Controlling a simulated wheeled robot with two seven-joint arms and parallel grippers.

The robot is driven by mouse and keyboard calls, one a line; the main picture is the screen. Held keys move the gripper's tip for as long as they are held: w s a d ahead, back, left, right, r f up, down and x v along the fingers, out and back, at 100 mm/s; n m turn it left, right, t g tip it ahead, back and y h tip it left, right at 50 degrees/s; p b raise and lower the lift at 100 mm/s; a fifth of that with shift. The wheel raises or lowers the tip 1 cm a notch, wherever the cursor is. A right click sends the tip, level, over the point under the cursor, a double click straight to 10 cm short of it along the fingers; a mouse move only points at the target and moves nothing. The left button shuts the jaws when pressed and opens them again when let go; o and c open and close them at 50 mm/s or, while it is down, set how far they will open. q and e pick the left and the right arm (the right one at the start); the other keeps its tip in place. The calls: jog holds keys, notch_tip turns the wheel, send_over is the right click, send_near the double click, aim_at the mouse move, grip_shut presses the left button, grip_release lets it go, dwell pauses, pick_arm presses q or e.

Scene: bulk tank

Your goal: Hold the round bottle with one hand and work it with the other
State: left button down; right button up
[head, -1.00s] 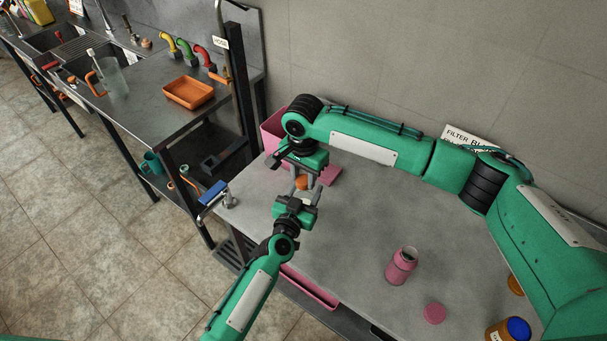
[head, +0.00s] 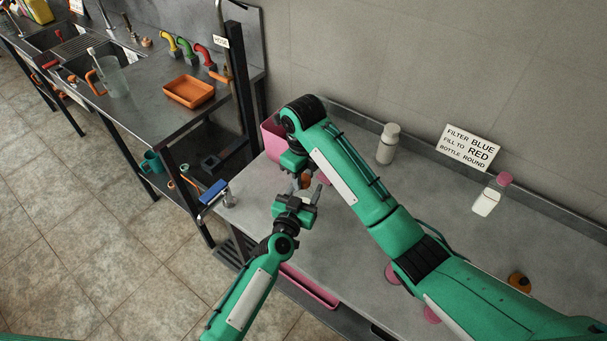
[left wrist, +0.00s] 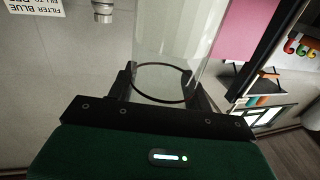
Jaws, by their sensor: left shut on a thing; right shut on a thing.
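The round bottle (left wrist: 165,45) is clear, with a dark ring, and stands between the fingers of my left gripper (left wrist: 163,88) in the left wrist view. In the head view my left gripper (head: 302,192) is shut on it over the table's left end; the clear body is hard to make out there. An orange cap (head: 306,182) shows just above the left fingers. My right gripper (head: 299,172) reaches down from above and appears shut on this cap, though its fingertips are partly hidden.
A pink bin (head: 270,142) stands behind the grippers. Pink discs (head: 392,273) lie partly under my right arm. A blue-handled tap (head: 213,192) is left.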

jog(key=shift+m, duration=0.3)
jog(key=shift+d, duration=0.1)
jog(key=o, duration=0.9)
